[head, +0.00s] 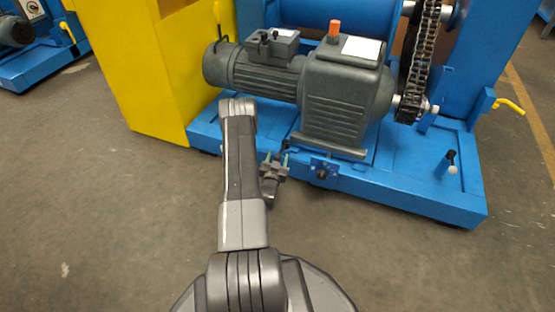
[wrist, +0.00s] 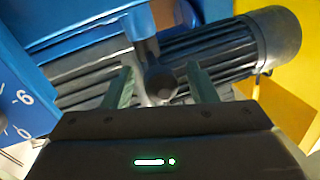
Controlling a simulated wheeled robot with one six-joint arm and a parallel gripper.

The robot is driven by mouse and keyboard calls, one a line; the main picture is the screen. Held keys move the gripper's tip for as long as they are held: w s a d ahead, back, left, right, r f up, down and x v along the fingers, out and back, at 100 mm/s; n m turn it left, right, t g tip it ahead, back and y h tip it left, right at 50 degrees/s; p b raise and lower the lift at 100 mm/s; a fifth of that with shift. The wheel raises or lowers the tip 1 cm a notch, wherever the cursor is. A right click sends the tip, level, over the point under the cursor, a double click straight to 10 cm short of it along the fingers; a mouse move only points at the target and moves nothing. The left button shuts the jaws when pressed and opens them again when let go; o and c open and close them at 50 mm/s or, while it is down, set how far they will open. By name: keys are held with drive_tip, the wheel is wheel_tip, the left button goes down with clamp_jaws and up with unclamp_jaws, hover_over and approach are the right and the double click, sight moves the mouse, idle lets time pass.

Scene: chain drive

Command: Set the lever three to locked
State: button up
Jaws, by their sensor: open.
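No readable label shows which lever is number three. A yellow lever (head: 508,105) sticks out at the right end of the blue frame. Another yellow lever (head: 218,18) is on the yellow cabinet at the upper left. My gripper (head: 274,160) is open in front of the base, below the motor. In the wrist view its green fingers (wrist: 162,86) stand apart with a dark round part (wrist: 160,80) seen between them. I cannot tell whether this part is within reach or what it belongs to.
The grey motor and gearbox (head: 345,95) sit on the blue base (head: 420,195). A small blue plate with a dark centre (head: 322,171) is on the base's front, right of my gripper. A chain (head: 423,50) runs at the right. The floor in front is clear.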

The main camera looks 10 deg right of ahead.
drive_tip(key=shift+c, duration=0.2)
clamp_jaws()
drive_tip(key=shift+a, duration=0.1)
